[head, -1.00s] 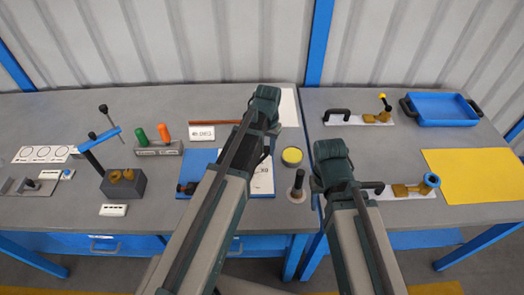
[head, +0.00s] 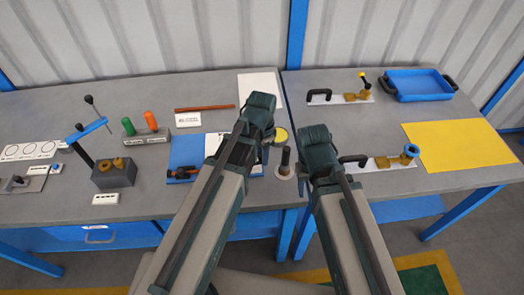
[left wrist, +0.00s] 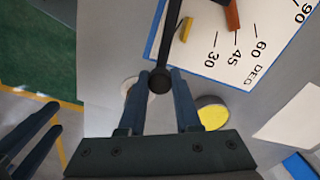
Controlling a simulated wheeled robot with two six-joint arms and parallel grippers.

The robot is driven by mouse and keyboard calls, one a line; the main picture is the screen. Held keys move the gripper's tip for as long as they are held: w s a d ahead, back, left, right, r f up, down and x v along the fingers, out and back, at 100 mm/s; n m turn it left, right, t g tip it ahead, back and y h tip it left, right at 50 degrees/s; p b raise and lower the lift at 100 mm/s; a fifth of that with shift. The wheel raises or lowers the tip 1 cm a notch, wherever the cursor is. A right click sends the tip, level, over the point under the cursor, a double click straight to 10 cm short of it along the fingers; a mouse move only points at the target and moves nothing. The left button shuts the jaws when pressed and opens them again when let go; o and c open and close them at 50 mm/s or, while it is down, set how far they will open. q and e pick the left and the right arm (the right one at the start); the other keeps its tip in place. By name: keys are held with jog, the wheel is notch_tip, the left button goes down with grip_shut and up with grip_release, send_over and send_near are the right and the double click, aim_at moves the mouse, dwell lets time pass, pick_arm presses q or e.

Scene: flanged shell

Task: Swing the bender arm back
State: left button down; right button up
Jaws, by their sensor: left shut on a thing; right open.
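The bender has a blue plate (head: 186,148) with a white degree scale, which shows large in the left wrist view (left wrist: 262,82). An orange pointer-like piece (left wrist: 232,14) lies near the 45 mark. The bender arm is a dark rod (left wrist: 174,38) ending in a round black knob (left wrist: 158,81). My left gripper (left wrist: 160,78) is shut on that knob, just off the plate's edge. In the head view my left forearm hides most of the bender arm. My right gripper, in the left wrist view (left wrist: 44,114), is open and empty, apart from the bender.
A block with green and orange pegs (head: 146,132) stands at left.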

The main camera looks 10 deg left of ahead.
pick_arm(q)
jog(key=shift+s, duration=0.4)
jog(key=c, duration=0.6)
grip_release()
jog(key=shift+s, duration=0.1)
notch_tip(320, 180, up, 14)
jog(key=p, duration=1.3)
jog(key=shift+p, duration=0.4)
jog(key=shift+f, duration=0.15)
